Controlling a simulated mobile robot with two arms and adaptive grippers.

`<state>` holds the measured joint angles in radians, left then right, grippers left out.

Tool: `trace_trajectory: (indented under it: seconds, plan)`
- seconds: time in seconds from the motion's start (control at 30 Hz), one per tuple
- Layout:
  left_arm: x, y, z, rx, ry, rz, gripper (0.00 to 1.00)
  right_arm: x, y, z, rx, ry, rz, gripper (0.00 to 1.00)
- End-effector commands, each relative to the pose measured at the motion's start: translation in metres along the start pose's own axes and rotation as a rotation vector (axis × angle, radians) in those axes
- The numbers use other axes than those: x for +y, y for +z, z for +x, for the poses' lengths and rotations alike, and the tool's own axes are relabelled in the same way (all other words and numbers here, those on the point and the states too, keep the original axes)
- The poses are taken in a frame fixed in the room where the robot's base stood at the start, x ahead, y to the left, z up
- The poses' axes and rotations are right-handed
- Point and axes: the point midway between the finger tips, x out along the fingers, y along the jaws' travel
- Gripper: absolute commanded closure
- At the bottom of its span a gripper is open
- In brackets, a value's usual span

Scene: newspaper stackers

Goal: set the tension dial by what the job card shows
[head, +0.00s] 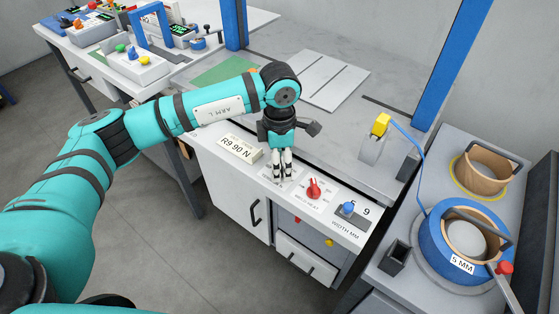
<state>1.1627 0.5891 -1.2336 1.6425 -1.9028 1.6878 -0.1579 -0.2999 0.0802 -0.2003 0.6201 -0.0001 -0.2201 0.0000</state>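The job card (240,148) is a pale plate reading "R9 90 N" on the front panel, left of my gripper. My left gripper (283,176) points down at the white panel, its two fingertips close together over a marked patch right of the card. The fingers cover any dial there, and I cannot tell if they touch or grip one. A red dial (314,188) sits just right of the gripper, its small label hard to read. My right gripper is not in view.
Blue posts (452,68) rise from the machine. A side bench (140,66) at upper left carries several devices.

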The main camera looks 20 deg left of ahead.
Motion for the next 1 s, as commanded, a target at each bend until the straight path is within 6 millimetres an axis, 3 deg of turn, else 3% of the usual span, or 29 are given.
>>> trace_trajectory:
  seconds: [0.43,0.8,1.0]
  plan:
    - [0.0,0.0,-0.008,0.0,0.0,0.0,0.31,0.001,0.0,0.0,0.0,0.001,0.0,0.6]
    - [0.001,0.001,-0.081,-0.001,0.003,0.0,0.31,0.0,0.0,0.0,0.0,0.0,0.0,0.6]
    - [0.0,0.0,-0.11,0.001,0.0,0.0,0.31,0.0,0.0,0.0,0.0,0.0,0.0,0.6]
